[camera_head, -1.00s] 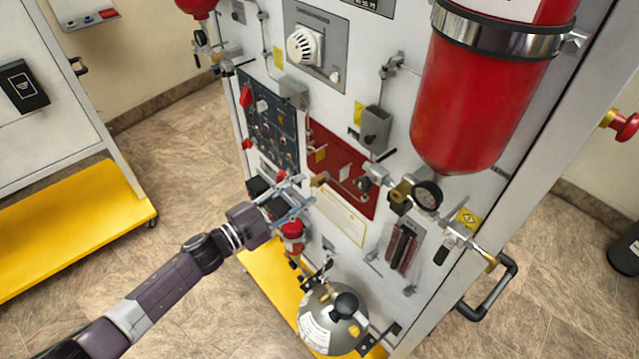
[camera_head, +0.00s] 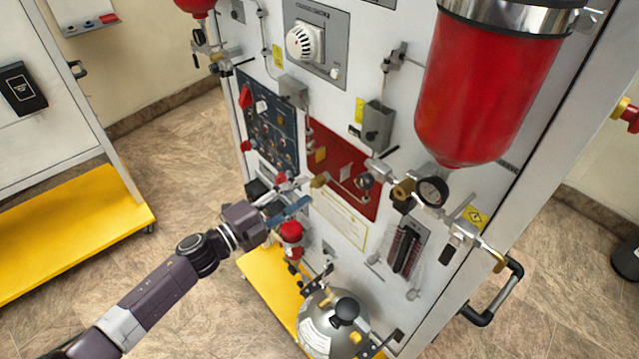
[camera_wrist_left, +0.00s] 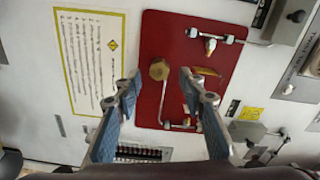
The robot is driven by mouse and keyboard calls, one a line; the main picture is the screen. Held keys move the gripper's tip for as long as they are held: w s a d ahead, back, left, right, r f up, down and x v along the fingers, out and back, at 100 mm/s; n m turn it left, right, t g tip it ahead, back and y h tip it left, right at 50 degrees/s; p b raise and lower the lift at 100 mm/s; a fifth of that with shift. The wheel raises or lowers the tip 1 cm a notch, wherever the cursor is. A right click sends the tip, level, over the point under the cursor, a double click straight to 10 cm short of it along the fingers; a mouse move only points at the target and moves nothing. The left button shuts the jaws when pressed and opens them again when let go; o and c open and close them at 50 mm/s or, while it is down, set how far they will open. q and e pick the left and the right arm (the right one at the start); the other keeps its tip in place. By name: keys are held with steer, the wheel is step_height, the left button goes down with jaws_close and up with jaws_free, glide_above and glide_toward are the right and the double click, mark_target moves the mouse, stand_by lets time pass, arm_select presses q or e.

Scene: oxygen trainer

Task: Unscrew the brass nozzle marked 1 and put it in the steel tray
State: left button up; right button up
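A brass nozzle (camera_wrist_left: 158,69) is on the red panel (camera_wrist_left: 207,60) in the left wrist view, between my left gripper's fingertips in the picture. It also shows at the red panel's left edge in the head view (camera_head: 320,180). No number on it can be read. My left gripper (camera_wrist_left: 160,80) is open with blue-padded fingers and points at the panel. It also shows in the head view (camera_head: 297,196), just left of the nozzle. It holds nothing, and I cannot tell whether it touches the nozzle. My right gripper and a steel tray are not in view.
A red cylinder (camera_head: 480,100) with a pressure gauge (camera_head: 432,190) hangs right of the panel. A red-topped valve (camera_head: 291,232) sits just below my left gripper. A grey vessel (camera_head: 325,325) stands on the yellow base (camera_head: 262,280). Open floor lies to the left.

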arm_select(q)
steer(key=shift+f+m+b, duration=0.1)
steer(key=shift+m+b, duration=0.25)
steer(key=shift+m, duration=0.75)
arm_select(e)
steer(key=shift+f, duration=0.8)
arm_select(q)
steer(key=shift+f+m+b, duration=0.2)
steer(key=shift+m+b, duration=0.8)
steer(key=shift+m, duration=0.1)
steer(key=shift+r+m, duration=0.25)
steer(key=shift+m, duration=0.35)
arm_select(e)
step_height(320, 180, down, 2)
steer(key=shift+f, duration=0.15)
